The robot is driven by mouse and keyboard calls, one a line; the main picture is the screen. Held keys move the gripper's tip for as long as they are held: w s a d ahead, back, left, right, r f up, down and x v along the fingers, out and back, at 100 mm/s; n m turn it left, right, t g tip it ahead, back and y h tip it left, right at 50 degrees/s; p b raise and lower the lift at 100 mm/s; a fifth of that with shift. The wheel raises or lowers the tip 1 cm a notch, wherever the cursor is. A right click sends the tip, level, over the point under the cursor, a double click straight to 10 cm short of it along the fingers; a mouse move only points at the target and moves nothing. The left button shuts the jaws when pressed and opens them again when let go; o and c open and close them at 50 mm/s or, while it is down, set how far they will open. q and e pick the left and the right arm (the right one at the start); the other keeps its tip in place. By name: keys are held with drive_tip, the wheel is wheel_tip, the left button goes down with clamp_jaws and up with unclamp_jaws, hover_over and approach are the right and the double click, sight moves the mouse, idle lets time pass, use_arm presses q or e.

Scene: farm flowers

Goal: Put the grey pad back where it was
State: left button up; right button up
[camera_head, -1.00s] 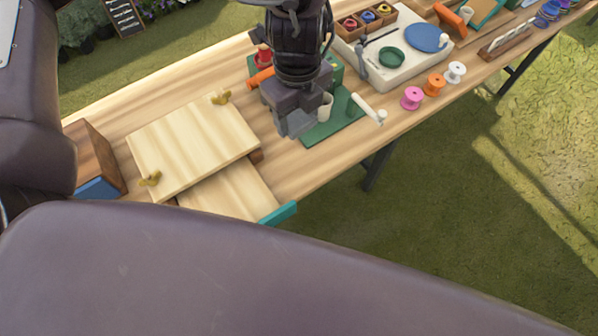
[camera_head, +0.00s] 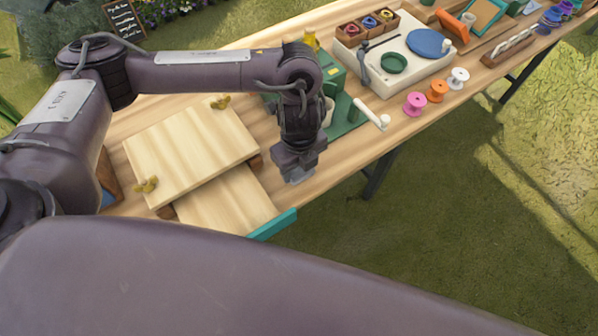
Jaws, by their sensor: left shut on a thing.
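My left gripper (camera_head: 297,174) points down over the front part of the wooden table, to the right of the wooden boards and in front of the green stand. It is shut on a small pale grey thing at its fingertips, which I take to be the grey pad; the fingers hide most of it. I cannot tell how far it is above the table. No other grey pad shows clearly. My right gripper is not in view.
Two stacked wooden boards (camera_head: 190,152) with brass wing nuts lie on the left. A green stand (camera_head: 340,115) with a white-handled crank is behind the gripper. Pink, orange and white spools (camera_head: 437,91) and a white tray (camera_head: 400,75) stand farther right. Bare wood lies around the gripper.

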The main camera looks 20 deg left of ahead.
sight(299, 169)
use_arm(q)
wheel_tip(299, 169, down, 3)
drive_tip(key=shift+f+b, duration=0.1)
drive_tip(key=shift+b, duration=0.25)
drive_tip(key=o, duration=1)
drive_tip(key=shift+c, duration=0.2)
